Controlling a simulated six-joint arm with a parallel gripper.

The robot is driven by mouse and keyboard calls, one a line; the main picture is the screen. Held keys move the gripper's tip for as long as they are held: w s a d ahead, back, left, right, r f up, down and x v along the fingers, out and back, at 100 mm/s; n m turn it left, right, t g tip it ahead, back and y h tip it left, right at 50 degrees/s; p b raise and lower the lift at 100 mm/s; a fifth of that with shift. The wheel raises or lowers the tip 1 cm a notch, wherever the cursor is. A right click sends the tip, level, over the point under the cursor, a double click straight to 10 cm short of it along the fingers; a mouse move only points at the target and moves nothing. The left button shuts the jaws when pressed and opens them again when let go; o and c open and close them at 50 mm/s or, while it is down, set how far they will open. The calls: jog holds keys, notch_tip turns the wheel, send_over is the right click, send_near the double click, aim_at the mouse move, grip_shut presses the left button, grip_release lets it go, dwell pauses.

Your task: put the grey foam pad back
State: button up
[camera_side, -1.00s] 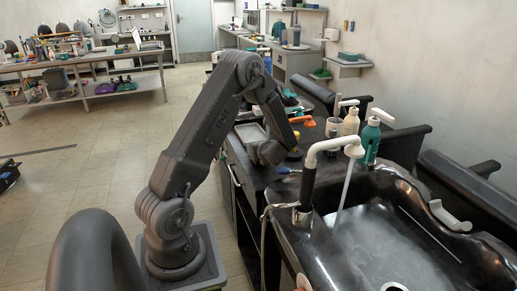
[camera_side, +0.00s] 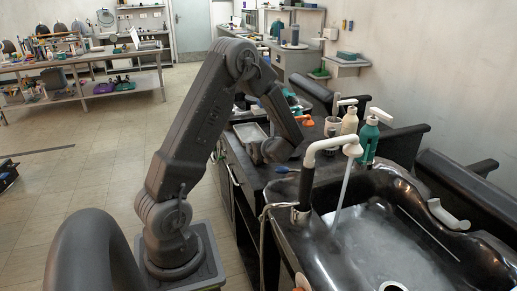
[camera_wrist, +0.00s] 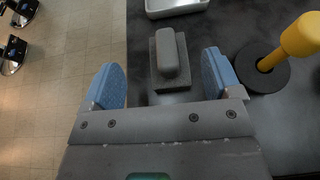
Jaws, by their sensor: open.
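In the wrist view a light grey rounded block (camera_wrist: 172,52), which looks like the foam pad, lies on a darker grey square piece (camera_wrist: 155,75) on the black counter. I cannot tell whether the two are joined. My gripper (camera_wrist: 163,78) is open, with blue-faced fingers to the left and right. The block is ahead of the gap between them, a little nearer the right finger, and nothing is held. In the side view my gripper end (camera_side: 275,151) is low over the counter; its fingers and the pad cannot be made out there.
A yellow-handled thing on a black disc (camera_wrist: 264,74) stands close beside the right finger. A metal tray (camera_wrist: 176,6) lies beyond the block. In the side view a tap (camera_side: 308,170), a basin (camera_side: 385,245) and pump bottles (camera_side: 368,140) are to the right.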

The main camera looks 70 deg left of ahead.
notch_tip(320, 180, up, 5)
jog(key=s+d+r+n+t+h, duration=0.2)
jog(key=d+n, duration=0.4)
jog(key=d, duration=0.6)
jog(key=s+d+r+n+t+h, duration=0.1)
jog(key=s+d+r+n+h, duration=0.4)
jog(key=d, duration=0.7)
jog(key=s+d+r+n+t+h, duration=0.2)
jog(key=s+d+r+n+h, duration=0.2)
jog(key=d, duration=0.8)
jog(key=n+h, duration=0.2)
jog(key=n, duration=0.1)
jog(key=shift+s+t, duration=0.3)
jog(key=shift+s, duration=0.05)
jog(key=shift+d, duration=0.1)
jog(key=shift+c, duration=0.2)
